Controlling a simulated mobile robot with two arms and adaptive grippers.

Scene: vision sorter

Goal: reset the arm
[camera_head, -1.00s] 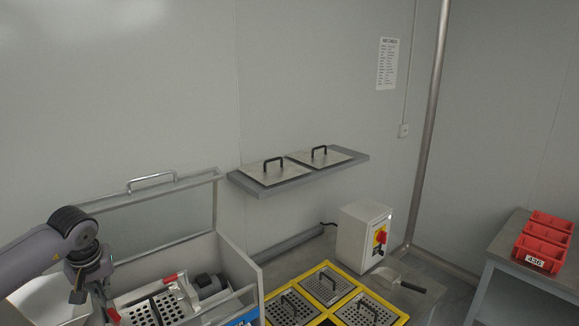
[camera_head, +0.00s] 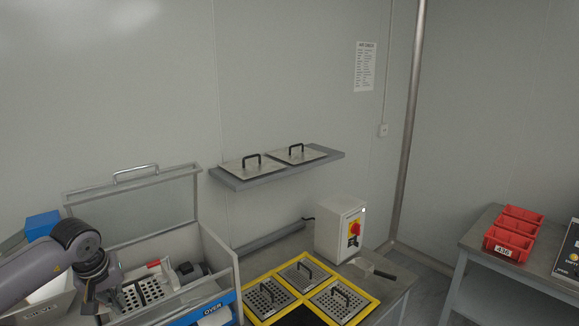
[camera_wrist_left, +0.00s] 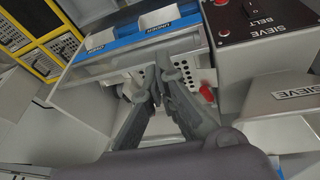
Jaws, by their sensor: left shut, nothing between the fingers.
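My left arm comes in from the left in the head view, with its dark left gripper (camera_head: 92,306) low over the left end of the sorter box (camera_head: 222,262). In the left wrist view the two grey fingers of the left gripper (camera_wrist_left: 158,76) are together at the tips, with nothing between them. They point towards the perforated plate (camera_wrist_left: 142,78) inside the box. That plate also shows in the head view (camera_head: 152,291), beside a red handle (camera_head: 153,263). The right gripper does not show.
A yellow frame (camera_head: 246,306) with several perforated, handled plates sits right of the sorter. A white control box (camera_head: 340,232) stands behind it. A wall shelf (camera_head: 228,182) holds two handled lids. Red bins (camera_head: 511,239) stand on the right table. The sorter's hinged clear cover (camera_head: 135,208) is raised.

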